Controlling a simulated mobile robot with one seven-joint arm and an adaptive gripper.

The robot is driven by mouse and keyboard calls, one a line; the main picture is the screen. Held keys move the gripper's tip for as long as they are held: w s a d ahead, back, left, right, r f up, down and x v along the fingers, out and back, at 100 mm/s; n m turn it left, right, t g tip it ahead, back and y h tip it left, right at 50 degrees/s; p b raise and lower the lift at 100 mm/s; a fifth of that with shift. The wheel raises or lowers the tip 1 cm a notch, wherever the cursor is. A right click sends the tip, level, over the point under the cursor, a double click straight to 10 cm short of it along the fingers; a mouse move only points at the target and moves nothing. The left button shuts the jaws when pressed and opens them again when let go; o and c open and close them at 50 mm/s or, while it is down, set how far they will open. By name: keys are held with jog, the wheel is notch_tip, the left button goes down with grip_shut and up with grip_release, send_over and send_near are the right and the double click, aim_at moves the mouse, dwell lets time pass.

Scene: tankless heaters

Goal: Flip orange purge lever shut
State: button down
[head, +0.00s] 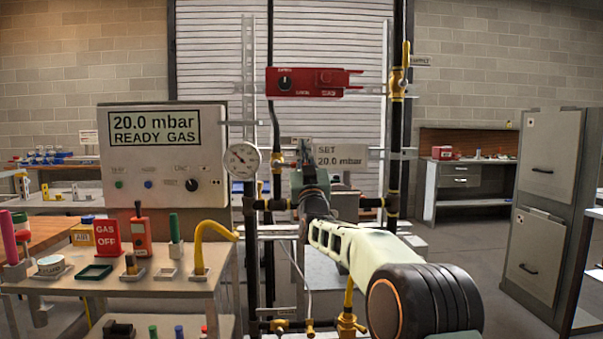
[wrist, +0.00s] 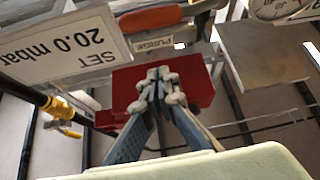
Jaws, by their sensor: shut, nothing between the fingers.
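The orange purge lever (wrist: 150,18) lies at the top of the wrist view, roughly across the picture, just beside an upside-down PURGE label (wrist: 153,43). My gripper (wrist: 158,73) is shut and empty, its fingertips together in the middle of the wrist view. The fingertips appear below the label and apart from the lever in that picture. In the head view my gripper (head: 306,150) is at the pipework, left of the SET 20.0 mbar sign (head: 341,155). The lever is hidden there behind my arm.
A red block (wrist: 190,88) shows behind the fingertips in the wrist view. A pressure gauge (head: 242,160) and black pipes stand left of my gripper; a yellow-handled valve (head: 398,80) is at upper right. A bench with tools and a display box (head: 163,155) is at left.

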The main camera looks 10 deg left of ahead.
jog(key=v, duration=0.9)
jog(key=shift+s+a+f, duration=0.2)
jog(key=shift+f, duration=0.25)
